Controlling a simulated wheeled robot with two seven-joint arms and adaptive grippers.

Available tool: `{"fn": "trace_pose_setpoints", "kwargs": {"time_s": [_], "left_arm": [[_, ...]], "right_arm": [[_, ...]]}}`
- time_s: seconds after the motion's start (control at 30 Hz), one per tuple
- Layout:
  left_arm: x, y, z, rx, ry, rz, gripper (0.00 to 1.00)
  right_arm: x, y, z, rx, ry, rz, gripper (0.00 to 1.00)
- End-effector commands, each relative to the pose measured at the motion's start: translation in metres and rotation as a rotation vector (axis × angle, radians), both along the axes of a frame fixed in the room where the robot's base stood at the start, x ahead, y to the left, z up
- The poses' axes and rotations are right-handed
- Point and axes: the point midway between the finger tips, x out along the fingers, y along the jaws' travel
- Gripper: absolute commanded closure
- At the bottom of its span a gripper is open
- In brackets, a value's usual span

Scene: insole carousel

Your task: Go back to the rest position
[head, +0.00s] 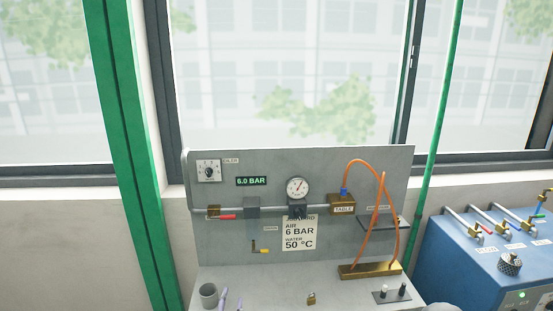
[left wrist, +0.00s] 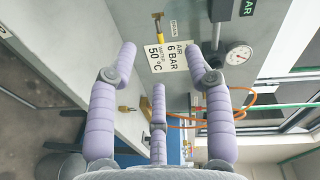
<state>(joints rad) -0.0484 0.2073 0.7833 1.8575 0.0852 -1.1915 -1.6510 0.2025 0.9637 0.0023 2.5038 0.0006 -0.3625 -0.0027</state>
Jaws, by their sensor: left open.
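My left gripper (head: 231,299) shows only by its lilac fingertips at the bottom edge of the head view, just right of a grey cup (head: 208,294). In the left wrist view, the left gripper (left wrist: 160,55) has its padded lilac fingers spread apart with nothing between them. They point toward the grey panel (left wrist: 185,15) and its printed sign (left wrist: 166,57), and stand apart from them. My right gripper is not seen in either view.
The upright panel (head: 330,165) carries a gauge (head: 298,188), a 6.0 BAR display (head: 251,181), a red-handled valve (head: 222,216) and an orange hose (head: 376,205). A small brass padlock (head: 311,299) stands on the bench. A blue cabinet (head: 450,255) is at right.

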Motion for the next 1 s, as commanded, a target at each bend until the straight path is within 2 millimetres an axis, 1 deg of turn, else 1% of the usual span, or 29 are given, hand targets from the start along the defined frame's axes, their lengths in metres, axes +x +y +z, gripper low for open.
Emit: {"fn": "trace_pose_setpoints", "kwargs": {"time_s": [0.03,0.07,0.17,0.27,0.3,0.37,0.4,0.47,0.5,0.57,0.6,0.67,0.7,0.77,0.8,0.9,1.0], "left_arm": [[-0.003,-0.001,-0.017,-0.049,0.049,-0.005,0.49],[-0.006,-0.002,-0.026,-0.081,0.078,-0.008,0.49],[-0.018,-0.004,-0.063,-0.211,0.199,-0.007,0.49],[-0.04,-0.008,-0.111,-0.386,0.365,0.019,0.49],[-0.052,-0.01,-0.132,-0.464,0.441,0.041,0.49],[-0.072,-0.012,-0.161,-0.582,0.555,0.085,0.49],[-0.088,-0.014,-0.18,-0.659,0.63,0.12,0.49],[-0.113,-0.017,-0.206,-0.77,0.741,0.186,0.49],[-0.131,-0.02,-0.222,-0.842,0.814,0.237,0.49],[-0.159,-0.023,-0.243,-0.945,0.922,0.324,0.49],[-0.179,-0.026,-0.256,-1.009,0.991,0.39,0.49],[-0.209,-0.029,-0.272,-1.098,1.088,0.495,0.49],[-0.228,-0.032,-0.28,-1.149,1.147,0.567,0.49],[-0.254,-0.035,-0.29,-1.214,1.22,0.671,0.49],[-0.27,-0.037,-0.294,-1.248,1.263,0.736,0.49],[-0.3,-0.041,-0.301,-1.308,1.338,0.868,0.49],[-0.317,-0.043,-0.304,-1.338,1.376,0.947,0.49]], "right_arm": [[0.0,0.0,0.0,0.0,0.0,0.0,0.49],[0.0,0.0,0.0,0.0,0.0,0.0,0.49],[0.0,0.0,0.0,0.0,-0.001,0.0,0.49],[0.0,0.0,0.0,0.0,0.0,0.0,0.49],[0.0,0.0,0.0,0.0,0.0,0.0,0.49],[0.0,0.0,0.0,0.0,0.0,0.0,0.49],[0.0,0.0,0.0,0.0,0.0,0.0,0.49],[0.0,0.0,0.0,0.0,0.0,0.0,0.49],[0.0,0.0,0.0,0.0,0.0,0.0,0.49],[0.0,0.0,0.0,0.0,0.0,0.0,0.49],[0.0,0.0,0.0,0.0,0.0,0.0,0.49],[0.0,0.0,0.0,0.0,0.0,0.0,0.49],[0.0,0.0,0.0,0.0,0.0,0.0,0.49],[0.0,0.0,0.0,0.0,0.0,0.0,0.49],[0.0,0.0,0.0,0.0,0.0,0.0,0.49],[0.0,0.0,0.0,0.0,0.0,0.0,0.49],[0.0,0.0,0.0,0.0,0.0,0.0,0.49]]}}
